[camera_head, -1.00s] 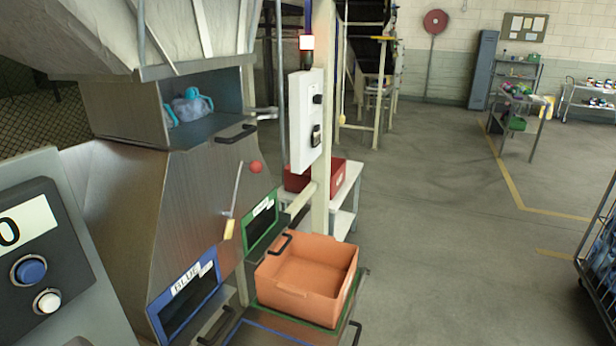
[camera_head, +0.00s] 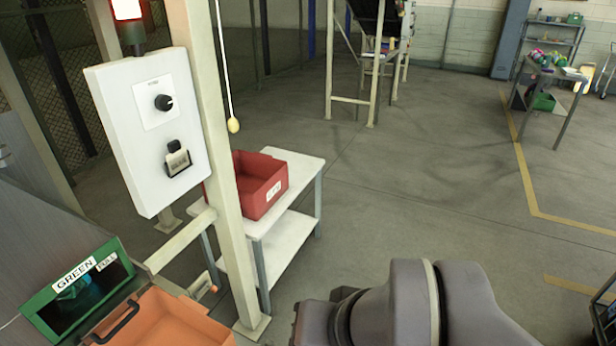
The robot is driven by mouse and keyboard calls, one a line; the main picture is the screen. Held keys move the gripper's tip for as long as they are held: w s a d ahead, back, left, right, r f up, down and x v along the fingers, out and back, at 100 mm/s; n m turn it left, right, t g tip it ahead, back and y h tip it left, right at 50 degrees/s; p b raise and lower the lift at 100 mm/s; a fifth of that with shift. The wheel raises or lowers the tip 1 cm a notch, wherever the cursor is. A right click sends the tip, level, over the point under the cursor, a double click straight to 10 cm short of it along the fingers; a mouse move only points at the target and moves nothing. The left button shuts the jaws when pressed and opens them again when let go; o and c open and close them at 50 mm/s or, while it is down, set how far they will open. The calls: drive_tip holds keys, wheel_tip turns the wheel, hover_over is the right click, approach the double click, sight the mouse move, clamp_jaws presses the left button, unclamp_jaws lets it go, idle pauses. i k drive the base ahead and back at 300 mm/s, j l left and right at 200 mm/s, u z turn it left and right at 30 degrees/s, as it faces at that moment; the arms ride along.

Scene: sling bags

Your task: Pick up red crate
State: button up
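The red crate (camera_head: 262,187) sits on the top of a white two-level table (camera_head: 309,168). It is just behind a cream post, which hides part of its left side. A white label is on its front face. The crate looks empty as far as its inside shows. Part of my arm shows at the bottom, right of centre, in front of the table. My gripper's fingertips cannot be made out in this view. Nothing of mine touches the crate.
A control box (camera_head: 150,130) hangs on the cream post (camera_head: 222,150). An orange crate (camera_head: 165,322) is at bottom left beside a green-framed opening labelled GREEN (camera_head: 78,290). A yellow pull handle (camera_head: 233,125) hangs near the post. The floor right of the table is open.

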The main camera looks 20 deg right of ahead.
sight(261, 179)
drive_tip(key=i+l+u, duration=0.3)
drive_tip(key=i, duration=0.55)
drive_tip(key=i+l+u, duration=0.25)
drive_tip(key=i+l, duration=0.35)
drive_tip(key=i, duration=0.2)
drive_tip(key=i+l+u, duration=0.3)
drive_tip(key=i+l, duration=0.4)
drive_tip(key=i, duration=0.05)
